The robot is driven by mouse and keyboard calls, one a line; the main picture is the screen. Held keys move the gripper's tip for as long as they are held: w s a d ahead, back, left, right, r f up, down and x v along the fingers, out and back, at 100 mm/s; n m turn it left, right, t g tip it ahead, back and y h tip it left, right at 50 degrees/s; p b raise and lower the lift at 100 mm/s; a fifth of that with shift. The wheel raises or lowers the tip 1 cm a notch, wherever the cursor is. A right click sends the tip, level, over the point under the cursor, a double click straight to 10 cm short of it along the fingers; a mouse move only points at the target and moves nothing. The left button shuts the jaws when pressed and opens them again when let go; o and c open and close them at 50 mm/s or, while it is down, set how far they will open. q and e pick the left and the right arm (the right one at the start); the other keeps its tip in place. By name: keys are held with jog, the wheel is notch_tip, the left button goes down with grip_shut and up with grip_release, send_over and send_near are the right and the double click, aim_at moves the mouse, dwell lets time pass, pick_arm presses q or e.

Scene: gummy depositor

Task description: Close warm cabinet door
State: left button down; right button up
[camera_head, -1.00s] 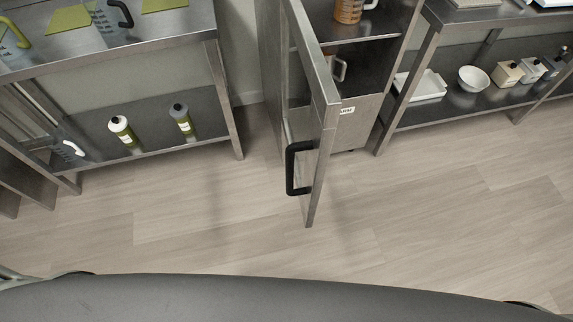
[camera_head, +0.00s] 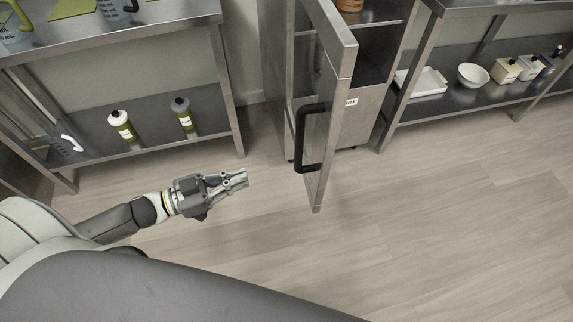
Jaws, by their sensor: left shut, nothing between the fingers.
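The warm cabinet (camera_head: 368,112) stands at the top middle, a steel cabinet with shelves inside. Its door (camera_head: 338,95) stands open, swung out toward me, with a black bar handle (camera_head: 302,140) on its left face. My left gripper (camera_head: 244,179) is shut and empty. It is over the floor to the left of the door, apart from the handle and a little lower in the picture. A brown jug (camera_head: 350,5) is partly visible on an upper cabinet shelf. My right gripper is out of view.
A steel table (camera_head: 130,45) with green bottles (camera_head: 122,126) on its lower shelf stands left of the cabinet. Another steel table (camera_head: 440,108) at right holds a white tray (camera_head: 425,82), a bowl (camera_head: 473,75) and small containers. The floor before the door is clear.

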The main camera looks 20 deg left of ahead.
pick_arm(q)
jog(key=x, duration=1.1)
jog(key=shift+w+d+p, duration=0.25)
jog(key=shift+w+p, duration=0.05)
jog(key=shift+p, duration=0.05)
